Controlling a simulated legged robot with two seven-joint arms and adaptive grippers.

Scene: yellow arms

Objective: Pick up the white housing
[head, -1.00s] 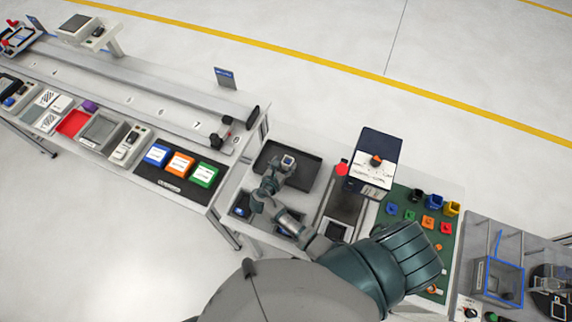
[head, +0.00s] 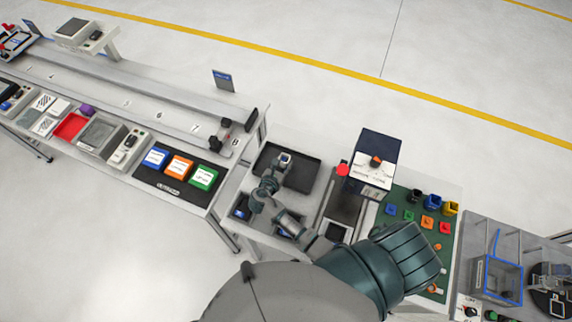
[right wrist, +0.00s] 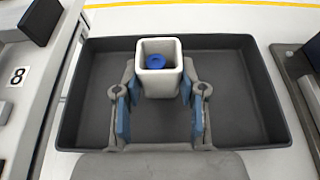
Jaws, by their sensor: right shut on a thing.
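The white housing (right wrist: 158,84) is a square, open-topped cup with a blue round part (right wrist: 155,62) visible inside it. In the head view the housing (head: 285,160) is small, over the dark tray (head: 303,180). My right gripper (right wrist: 160,92) is shut on the housing, with its blue-padded fingers on the left and right sides. The right gripper (head: 279,170) also shows over the tray in the head view. The housing looks upright. I cannot tell whether its base touches the tray floor. My left gripper is not in view.
The tray is otherwise empty around the housing. Left stands a long bench with blue, orange and green boxes (head: 179,166). Right of the tray is a box with a red button (head: 343,170), then a green mat (head: 405,200) with several coloured parts.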

